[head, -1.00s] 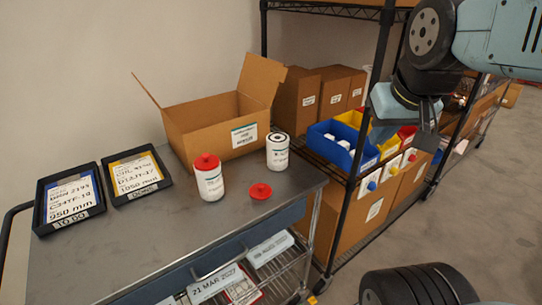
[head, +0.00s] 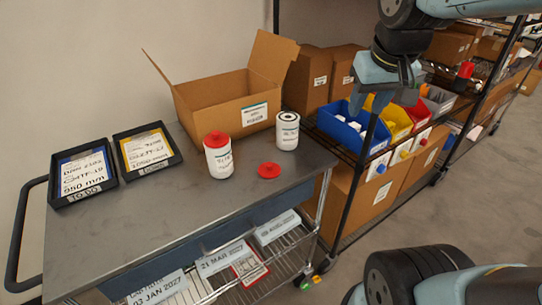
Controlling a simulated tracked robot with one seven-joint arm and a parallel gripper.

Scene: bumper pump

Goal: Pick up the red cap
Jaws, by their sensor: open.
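The loose red cap (head: 269,170) lies flat on the grey cart top (head: 130,225), near its right front edge. A white bottle (head: 219,160) to its left wears a similar red cap (head: 216,139). A white bottle with a dark top (head: 287,131) stands just behind the loose cap. My gripper (head: 366,104) hangs in front of the shelf, up and to the right of the loose cap and well apart from it. It is open, and I see nothing in it. My arm partly hides the shelf.
An open cardboard box (head: 222,107) stands at the back of the cart. Two black trays with labels, one blue-edged (head: 83,175) and one yellow-edged (head: 147,151), lie at the left. A wire shelf with a blue bin (head: 345,131) and a yellow bin (head: 396,122) stands at the right.

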